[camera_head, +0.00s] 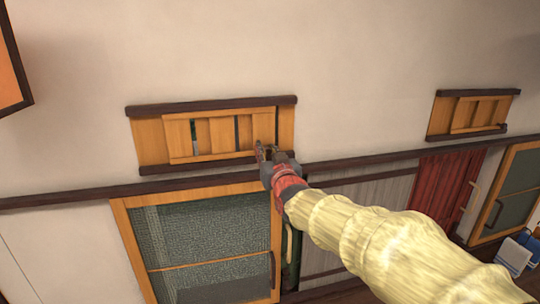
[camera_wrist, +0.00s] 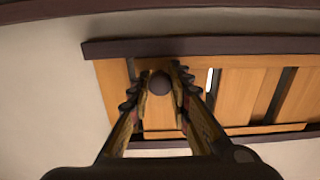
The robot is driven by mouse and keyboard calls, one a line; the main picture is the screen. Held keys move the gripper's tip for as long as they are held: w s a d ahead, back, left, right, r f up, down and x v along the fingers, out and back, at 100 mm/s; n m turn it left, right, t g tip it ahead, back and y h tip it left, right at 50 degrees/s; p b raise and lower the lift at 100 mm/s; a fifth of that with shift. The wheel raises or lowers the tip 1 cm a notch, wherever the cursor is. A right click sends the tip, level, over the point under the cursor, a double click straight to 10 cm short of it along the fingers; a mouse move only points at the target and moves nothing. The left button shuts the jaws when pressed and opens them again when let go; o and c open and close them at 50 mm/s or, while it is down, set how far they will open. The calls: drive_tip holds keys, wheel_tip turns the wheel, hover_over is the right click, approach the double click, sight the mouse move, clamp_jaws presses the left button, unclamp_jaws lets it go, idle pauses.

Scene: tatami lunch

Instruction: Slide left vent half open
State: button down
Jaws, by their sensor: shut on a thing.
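The left vent (camera_head: 148,142) is a wooden slatted panel between dark rails, high on the wall. Its sliding slatted panel (camera_head: 178,137) sits in front of the fixed slats, and narrow gaps show between some slats. My gripper (camera_head: 266,153) is at the panel's lower right end in the head view. In the wrist view my gripper (camera_wrist: 161,85) has its two fingers on either side of a dark round knob (camera_wrist: 160,83), shut on it. The panel part behind the fingers is hidden.
A similar right vent (camera_head: 470,97) with a small dark knob is on the wall farther right. Below are a framed mesh door (camera_head: 215,232), a grey ribbed panel (camera_head: 345,205) and a red door (camera_head: 448,185). The wall above the vents is clear.

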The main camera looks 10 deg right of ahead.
drive_tip(key=shift+a, duration=0.55)
drive_tip(key=c, duration=1.7)
unclamp_jaws()
drive_tip(key=shift+o, duration=0.2)
drive_tip(key=shift+a, duration=0.1)
drive_tip(key=s, duration=1.2)
